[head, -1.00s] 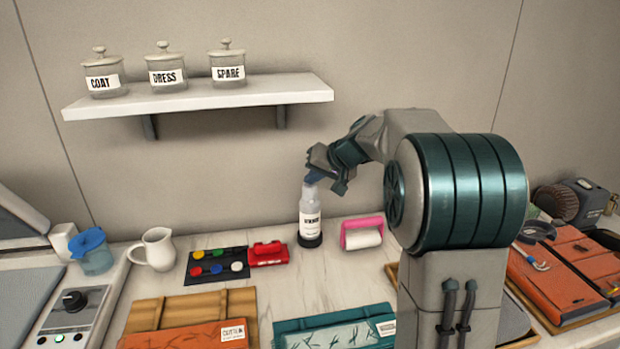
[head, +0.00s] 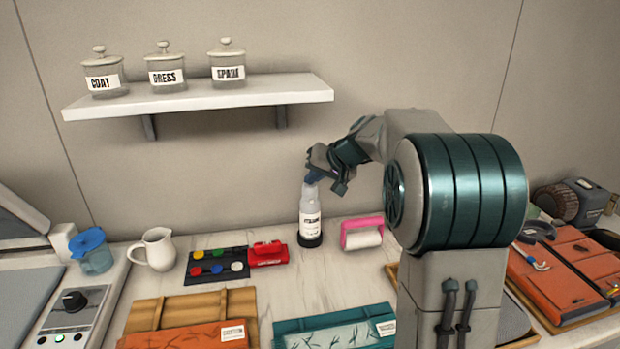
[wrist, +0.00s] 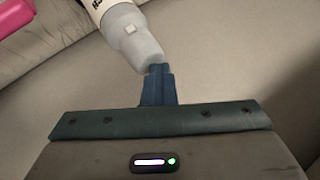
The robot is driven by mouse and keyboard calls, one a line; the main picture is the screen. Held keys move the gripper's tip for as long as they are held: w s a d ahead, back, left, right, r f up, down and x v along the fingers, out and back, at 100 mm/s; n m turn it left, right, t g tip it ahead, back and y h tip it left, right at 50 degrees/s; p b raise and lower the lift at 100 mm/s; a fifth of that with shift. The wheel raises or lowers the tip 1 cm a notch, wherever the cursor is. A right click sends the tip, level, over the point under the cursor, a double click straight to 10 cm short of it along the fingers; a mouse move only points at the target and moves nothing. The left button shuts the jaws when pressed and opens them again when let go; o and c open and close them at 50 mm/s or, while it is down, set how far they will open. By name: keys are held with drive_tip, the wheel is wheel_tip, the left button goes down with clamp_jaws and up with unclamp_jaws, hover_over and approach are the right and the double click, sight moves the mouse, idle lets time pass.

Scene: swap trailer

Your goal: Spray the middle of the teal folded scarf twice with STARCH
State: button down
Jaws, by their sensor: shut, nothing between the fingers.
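A clear-white spray bottle (head: 311,215) with a dark base stands upright at the back of the counter. Its label is too blurred to read surely. Its pale tapered top shows in the wrist view (wrist: 130,38). My gripper (head: 314,177) is at the top of the bottle, fingers pointing down. In the wrist view my blue fingers (wrist: 159,72) are together, right at the bottle's top end; I cannot tell whether they touch it. The teal folded scarf (head: 335,332) lies at the front middle with a white tag, partly cut off by the frame.
A pink-framed roller (head: 362,235) stands right of the bottle. A red box (head: 268,253) and a dark tray of coloured discs (head: 216,266) lie left of it. A white pitcher (head: 155,250) stands farther left. A shelf (head: 200,100) with three labelled jars hangs above.

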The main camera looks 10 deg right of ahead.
sight(312, 185)
drive_tip(key=shift+s+a+f, duration=0.1)
drive_tip(key=shift+f, duration=0.5)
drive_tip(key=shift+f+b, duration=0.4)
drive_tip(key=shift+b, duration=0.3)
drive_tip(key=shift+r, duration=0.35)
drive_tip(key=shift+w+r+p, duration=0.15)
drive_tip(key=shift+r+p, duration=0.75)
drive_tip(key=shift+r, duration=0.7)
drive_tip(key=shift+w+r+p, duration=0.1)
drive_tip(key=shift+r+p, duration=0.8)
drive_tip(key=shift+r, duration=0.65)
drive_tip(key=s+f+g+h+p, duration=0.1)
drive_tip(key=s+f, duration=0.4)
drive_tip(key=s, duration=1.2)
drive_tip(key=s+f+n+g+h, duration=0.1)
drive_tip(key=s+f+g+h, duration=0.2)
drive_tip(key=s, duration=1.5)
wheel_tip(312, 185, down, 2)
drive_tip(key=shift+s+a+n+g+h+p, duration=0.25)
drive_tip(key=shift+s+n+g+h+p, duration=0.1)
drive_tip(key=shift+h, duration=0.35)
